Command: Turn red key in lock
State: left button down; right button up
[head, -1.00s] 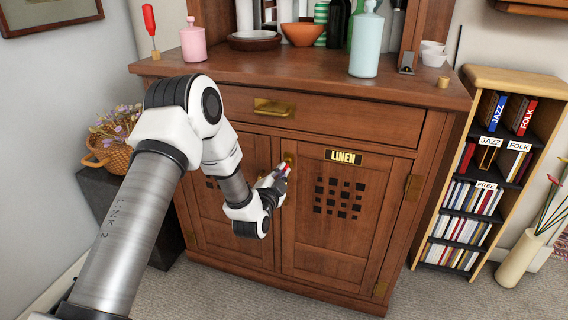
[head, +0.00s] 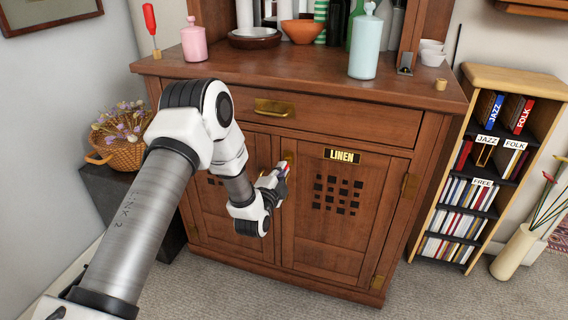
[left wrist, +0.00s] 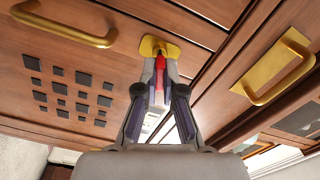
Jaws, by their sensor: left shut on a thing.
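My left gripper (head: 279,172) is at the cabinet's lock, in front of the right LINEN door. In the left wrist view its fingers (left wrist: 160,96) are shut on the red key (left wrist: 160,63). The key's red part shows between the fingertips, against the brass lock plate (left wrist: 160,46). In the head view the key (head: 286,168) is a small red spot at the fingertips, and the brass lock plate (head: 289,157) shows just above it. The keyhole is hidden behind the key and fingers. My right gripper is not in view.
The wooden cabinet (head: 390,133) has a drawer with a brass handle (head: 273,108) above the doors. Bottles and bowls stand on its top. A bookshelf (head: 512,77) is at the right and a flower basket (head: 124,154) at the left. Carpet lies in front.

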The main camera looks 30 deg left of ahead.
pick_arm(q)
jog(key=shift+r+m+p, duration=0.25)
jog(key=shift+m+p, duration=0.45)
jog(key=shift+p, duration=0.15)
jog(key=shift+f+m+p, duration=0.2)
jog(key=shift+m+p, duration=0.5)
jog(key=shift+m, duration=0.4)
jog(key=shift+r+m+p, duration=0.2)
jog(key=shift+m+p, duration=0.1)
jog(key=shift+p, duration=0.25)
jog(key=c, duration=1.2)
grip_release()
jog(key=shift+f, duration=0.2)
